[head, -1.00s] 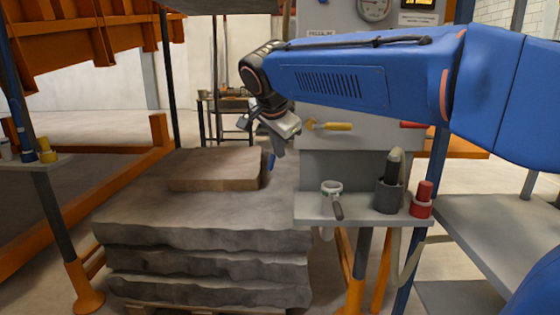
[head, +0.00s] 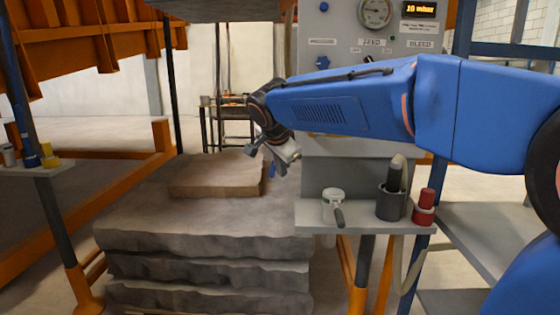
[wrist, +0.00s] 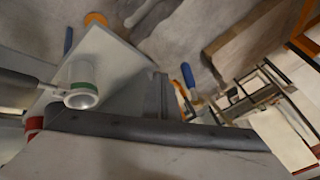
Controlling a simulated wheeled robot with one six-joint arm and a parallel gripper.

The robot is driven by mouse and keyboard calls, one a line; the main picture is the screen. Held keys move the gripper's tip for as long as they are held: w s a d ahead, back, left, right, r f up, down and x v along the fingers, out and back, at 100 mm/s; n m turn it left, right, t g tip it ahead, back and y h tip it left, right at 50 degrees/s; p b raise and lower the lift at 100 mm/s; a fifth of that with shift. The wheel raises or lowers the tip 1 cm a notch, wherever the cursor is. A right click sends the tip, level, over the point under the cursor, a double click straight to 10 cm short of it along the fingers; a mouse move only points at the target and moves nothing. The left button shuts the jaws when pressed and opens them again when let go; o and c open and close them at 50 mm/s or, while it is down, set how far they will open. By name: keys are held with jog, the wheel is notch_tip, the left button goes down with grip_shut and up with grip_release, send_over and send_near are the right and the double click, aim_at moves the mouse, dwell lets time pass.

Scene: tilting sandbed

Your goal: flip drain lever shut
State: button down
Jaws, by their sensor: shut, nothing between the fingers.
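A small blue handle (head: 272,169) hangs at the left side of the grey control panel (head: 340,165), by the stone block. It also shows in the wrist view (wrist: 188,75) with a metal piece at its lower end. I cannot tell for sure that it is the drain lever. A yellow handle on the panel's front is now mostly hidden behind my arm. My gripper (head: 284,155) is shut and empty, tilted downward, just above and right of the blue handle in the head view. I cannot tell whether they touch.
A flat block (head: 215,180) lies on the stacked stone (head: 200,240) at left. Orange frame beams (head: 60,35) stand further left.

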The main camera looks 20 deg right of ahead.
jog(key=shift+w+a+f, duration=0.1)
jog(key=shift+w+f, duration=0.2)
jog(key=shift+w, duration=0.6)
jog(key=shift+w+a+f, duration=0.1)
jog(key=shift+w+f, duration=0.2)
jog(key=shift+w, duration=0.6)
jog(key=shift+w+f, duration=0.3)
jog(key=shift+w, duration=0.6)
jog(key=shift+a+r+m+y, duration=0.15)
jog(key=shift+m+y, duration=0.15)
jog(key=shift+y, duration=0.4)
jog(key=y, duration=0.1)
jog(key=a+m+t+y, duration=0.1)
jog(key=y, duration=0.1)
jog(key=shift+w+a+r+m+t+y, duration=0.2)
jog(key=shift+w+m+t+y, duration=0.1)
jog(key=shift+t+y, duration=0.1)
jog(key=shift+w+a+r, duration=0.15)
jog(key=shift+a+r, duration=0.3)
jog(key=shift+r, duration=0.15)
jog(key=shift+d, duration=0.15)
